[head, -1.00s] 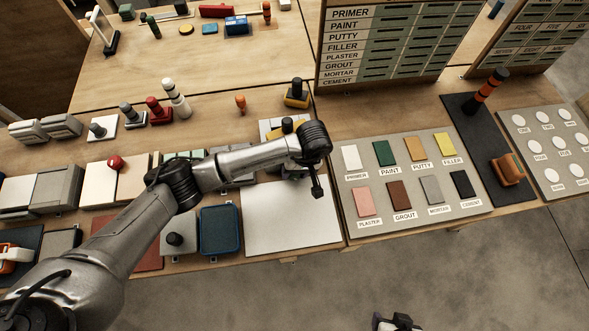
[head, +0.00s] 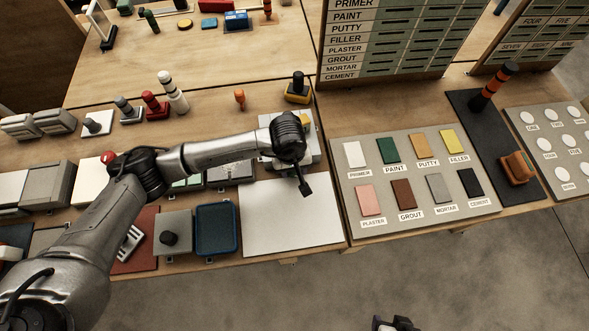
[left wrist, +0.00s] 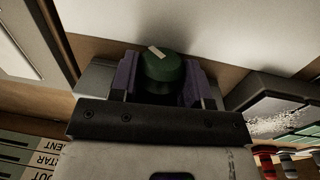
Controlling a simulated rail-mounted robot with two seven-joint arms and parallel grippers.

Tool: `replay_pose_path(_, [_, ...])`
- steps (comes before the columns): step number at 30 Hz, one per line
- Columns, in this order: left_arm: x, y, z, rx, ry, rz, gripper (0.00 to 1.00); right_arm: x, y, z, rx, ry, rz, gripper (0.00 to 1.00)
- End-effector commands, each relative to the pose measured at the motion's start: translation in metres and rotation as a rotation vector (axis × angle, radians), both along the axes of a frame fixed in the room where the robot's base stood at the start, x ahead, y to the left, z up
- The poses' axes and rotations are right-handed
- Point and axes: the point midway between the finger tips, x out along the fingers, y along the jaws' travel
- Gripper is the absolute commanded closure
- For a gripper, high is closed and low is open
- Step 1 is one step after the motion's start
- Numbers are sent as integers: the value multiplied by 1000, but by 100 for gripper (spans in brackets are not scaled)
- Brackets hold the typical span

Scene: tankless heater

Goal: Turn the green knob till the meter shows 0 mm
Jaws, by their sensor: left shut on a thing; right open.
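The green knob (left wrist: 163,68) with a white pointer mark shows in the left wrist view. My left gripper (left wrist: 160,80) has its purple fingers on both sides of the knob and is shut on it. In the head view my left gripper's wrist (head: 290,138) is over a grey device (head: 268,136) behind a white sheet. The wrist hides the knob and fingers there. I cannot make out the meter or its reading in either view. Part of my right gripper (head: 396,323) shows at the bottom edge of the head view, away from the table, open.
The white sheet (head: 275,215) lies flat in front of the device. A grey board of colour samples (head: 412,209) is to the right. A dark blue tray (head: 215,230) and a grey box with a black knob (head: 173,240) stand to the left, close to my left arm.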

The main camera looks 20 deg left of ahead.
Motion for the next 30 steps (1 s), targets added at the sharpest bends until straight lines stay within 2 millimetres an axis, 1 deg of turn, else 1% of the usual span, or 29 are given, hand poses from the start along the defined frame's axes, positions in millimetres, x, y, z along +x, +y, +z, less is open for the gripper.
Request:
replay_pose_path(1, [0,1,-4,-24,-16,0,81,0,0,-9,1,0,-1,38])
replay_pose_path(9, [-1,2,-2,-124,-78,0,81,0,0,-25,1,0,-1,38])
replay_pose_path(15, [-1,2,0,-156,-98,0,81,0,0,-29,0,0,-1,38])
replay_pose_path(27, [-1,2,1,-160,-100,0,81,0,-3,-29,-9,1,5,38])
replay_pose_path(28, [-1,2,1,-160,-100,0,56,0,-3,-29,-8,1,6,38])
replay_pose_path(30, [-1,2,1,-160,-100,0,49,0,-3,-29,-8,1,6,38])
